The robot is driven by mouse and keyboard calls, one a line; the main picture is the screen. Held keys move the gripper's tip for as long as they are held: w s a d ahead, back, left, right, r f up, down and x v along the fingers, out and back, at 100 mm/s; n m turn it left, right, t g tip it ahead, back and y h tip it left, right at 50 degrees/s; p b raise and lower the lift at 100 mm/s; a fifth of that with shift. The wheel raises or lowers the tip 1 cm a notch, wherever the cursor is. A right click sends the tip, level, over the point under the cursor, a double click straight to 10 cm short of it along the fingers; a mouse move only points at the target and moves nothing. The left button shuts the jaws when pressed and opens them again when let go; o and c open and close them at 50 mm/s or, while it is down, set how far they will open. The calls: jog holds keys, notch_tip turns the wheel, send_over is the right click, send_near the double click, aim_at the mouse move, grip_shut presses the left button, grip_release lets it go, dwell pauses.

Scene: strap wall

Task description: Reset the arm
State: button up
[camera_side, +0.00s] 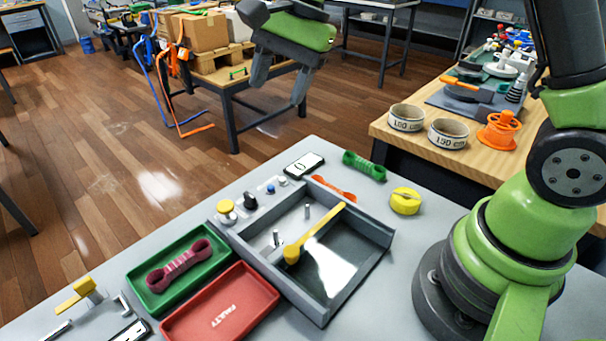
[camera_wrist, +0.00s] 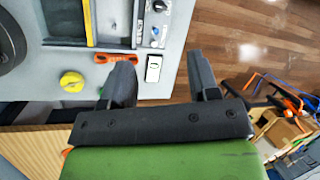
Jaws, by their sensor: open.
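My gripper (camera_side: 278,95) is raised at the top middle of the side view, above and beyond the table's far edge. Its two dark fingers are apart with nothing between them. In the wrist view my gripper (camera_wrist: 163,58) also shows spread, empty fingers. A grey table (camera_side: 305,160) carries a grey open fixture box (camera_side: 366,224) with a yellow bar (camera_side: 318,230) across it and upright pegs. A maroon link (camera_side: 178,262) lies in a green tray (camera_side: 140,267). A red tray (camera_side: 262,285) beside it looks empty.
Boxes (camera_side: 200,31) stand on a table behind.

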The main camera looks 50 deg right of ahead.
jog(key=s+d+r+n+t, duration=0.1)
jog(key=s+r+n+t, duration=0.1)
jog(key=s, duration=0.8)
jog(key=s+d+r+n+t+h, duration=0.1)
jog(key=s+r+n+t, duration=0.2)
jog(key=s, duration=0.7)
notch_tip(320, 180, up, 3)
jog(key=n, duration=0.4)
jog(key=shift+f+n+h, duration=0.2)
jog(key=shift+n+h, duration=0.1)
jog(key=shift+s, duration=0.1)
